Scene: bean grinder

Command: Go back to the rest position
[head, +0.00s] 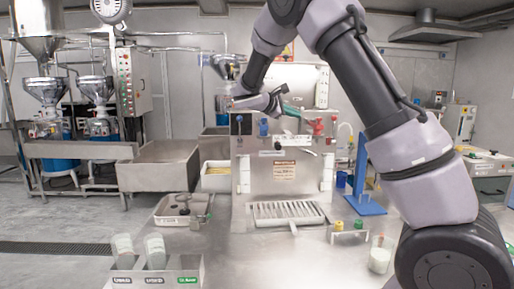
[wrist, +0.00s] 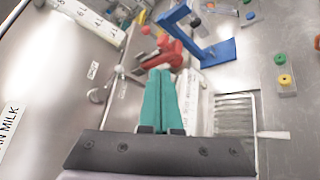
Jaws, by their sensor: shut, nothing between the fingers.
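My gripper (head: 297,112) is raised in front of the upper part of the steel machine (head: 283,172) in the head view. My arm reaches in from the right and bends over the top. In the wrist view the two teal fingers of my gripper (wrist: 161,74) lie side by side, shut, with nothing between them. Their tips point toward red parts (wrist: 165,48) of the machine; I cannot tell whether they touch. The same red parts show right of the gripper in the head view (head: 318,126).
A drip grate (head: 268,211) sits at the machine's foot. A blue stand (head: 366,204) is to its right, a glass of white liquid (head: 380,258) at front right. A tray (head: 182,209) is at left, and two cups in a holder (head: 150,275) are at front left. The middle front counter is clear.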

